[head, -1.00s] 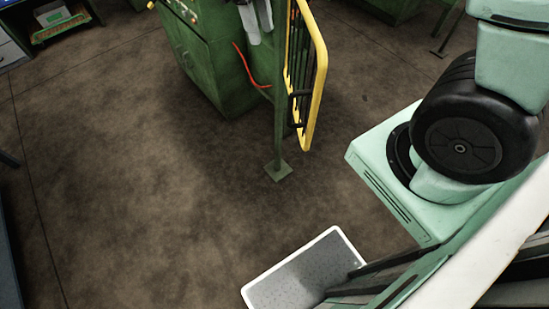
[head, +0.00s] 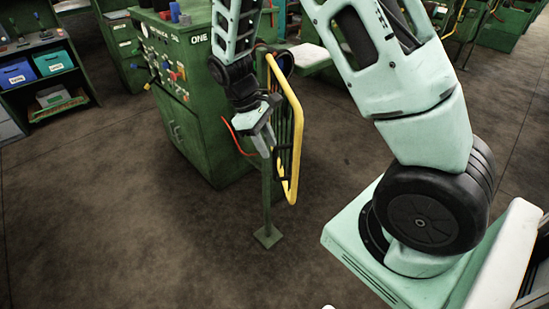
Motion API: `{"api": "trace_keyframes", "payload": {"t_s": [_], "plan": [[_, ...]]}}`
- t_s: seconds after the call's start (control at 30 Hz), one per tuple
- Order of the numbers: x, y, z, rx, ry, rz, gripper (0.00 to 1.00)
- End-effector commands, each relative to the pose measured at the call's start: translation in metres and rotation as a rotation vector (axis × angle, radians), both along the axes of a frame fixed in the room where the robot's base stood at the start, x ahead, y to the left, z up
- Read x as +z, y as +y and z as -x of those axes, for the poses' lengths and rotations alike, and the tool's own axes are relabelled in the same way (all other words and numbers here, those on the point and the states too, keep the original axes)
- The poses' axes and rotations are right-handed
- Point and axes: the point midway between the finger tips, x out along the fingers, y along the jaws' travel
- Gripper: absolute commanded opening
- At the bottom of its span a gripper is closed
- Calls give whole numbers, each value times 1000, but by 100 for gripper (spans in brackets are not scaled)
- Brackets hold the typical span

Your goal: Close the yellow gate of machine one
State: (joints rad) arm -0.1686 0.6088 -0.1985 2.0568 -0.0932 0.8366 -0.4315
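Machine one (head: 190,110) is a green cabinet marked "ONE", left of centre. Its yellow gate (head: 292,178) is a railed frame beside a green post (head: 267,205), right of the machine. The gate is seen at a steep angle, and its upper part is partly behind my arm. My gripper (head: 266,143) points down just left of the gate rails, in front of the post. I cannot tell whether it touches the gate or post. Its fingers look close together but are too small to judge, and nothing is clearly held.
A red hose (head: 236,138) hangs at the machine's right side. A shelf (head: 45,75) with blue and teal bins stands at the far left. More green machines (head: 480,35) stand at the back right. The floor (head: 130,240) in front of the machine is clear.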

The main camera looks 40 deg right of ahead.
Motion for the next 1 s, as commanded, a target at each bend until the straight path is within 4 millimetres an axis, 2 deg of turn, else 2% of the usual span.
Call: {"api": "trace_keyframes", "payload": {"t_s": [0.1,0.3,0.5,0.73,0.77,0.87,0.9,1.0], "plan": [[-21,-5,9,-2,6,0,34],[-46,-9,18,-2,3,0,34],[-56,-11,21,-1,1,0,34],[-57,-11,21,-1,0,0,34],[-57,-11,21,-1,0,0,32],[-57,-11,21,-1,0,0,4],[-57,-11,21,-1,0,0,0],[-56,-11,21,0,-1,0,0]]}}
